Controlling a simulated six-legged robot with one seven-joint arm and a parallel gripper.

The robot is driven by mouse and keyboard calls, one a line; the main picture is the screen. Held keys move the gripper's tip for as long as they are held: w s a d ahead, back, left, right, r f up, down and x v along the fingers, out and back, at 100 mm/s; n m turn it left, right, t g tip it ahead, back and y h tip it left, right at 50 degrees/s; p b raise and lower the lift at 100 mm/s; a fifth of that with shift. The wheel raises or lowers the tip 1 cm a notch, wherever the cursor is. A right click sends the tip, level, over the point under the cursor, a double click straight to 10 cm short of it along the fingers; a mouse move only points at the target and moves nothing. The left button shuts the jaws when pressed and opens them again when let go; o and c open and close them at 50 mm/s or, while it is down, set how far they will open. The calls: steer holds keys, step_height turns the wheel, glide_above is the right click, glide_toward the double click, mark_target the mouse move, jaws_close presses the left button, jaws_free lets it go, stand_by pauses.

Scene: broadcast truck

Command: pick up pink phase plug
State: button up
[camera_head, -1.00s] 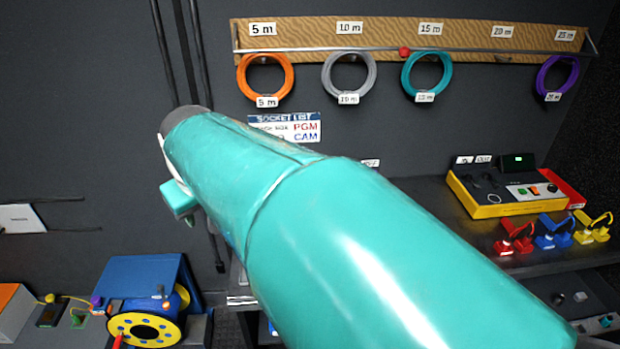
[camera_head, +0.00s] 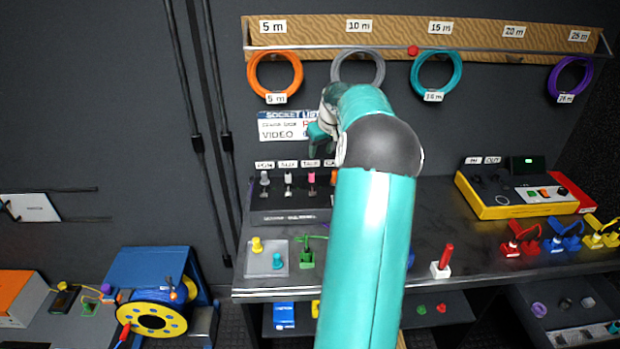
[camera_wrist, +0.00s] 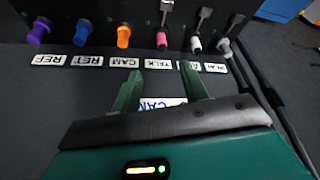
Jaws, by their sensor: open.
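The pink phase plug (camera_head: 311,180) stands in a dark socket panel (camera_head: 292,216) on the bench, between a white plug (camera_head: 288,181) and an orange plug (camera_head: 333,177). In the wrist view the pink plug (camera_wrist: 162,40) sits by the TALK label, just beyond the fingertips. My gripper (camera_wrist: 160,69) is open and empty, its two green fingers apart and pointing towards the panel. In the head view my gripper (camera_head: 318,137) is above the panel, in front of the wall sign. My arm hides the panel's right part there.
The wrist view also shows purple (camera_wrist: 39,31), blue (camera_wrist: 83,31), orange (camera_wrist: 123,36), white (camera_wrist: 195,43) and grey (camera_wrist: 225,46) plugs in the same row. Cable coils hang above. A yellow console (camera_head: 520,190) stands at the right of the bench.

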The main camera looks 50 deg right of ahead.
mark_target(312, 170)
steer(key=shift+w+x, duration=0.15)
steer(key=shift+x, duration=3.15)
steer(key=shift+w+x, duration=0.15)
steer(key=shift+x, duration=3.1)
steer(key=shift+r, duration=0.15)
jaws_close()
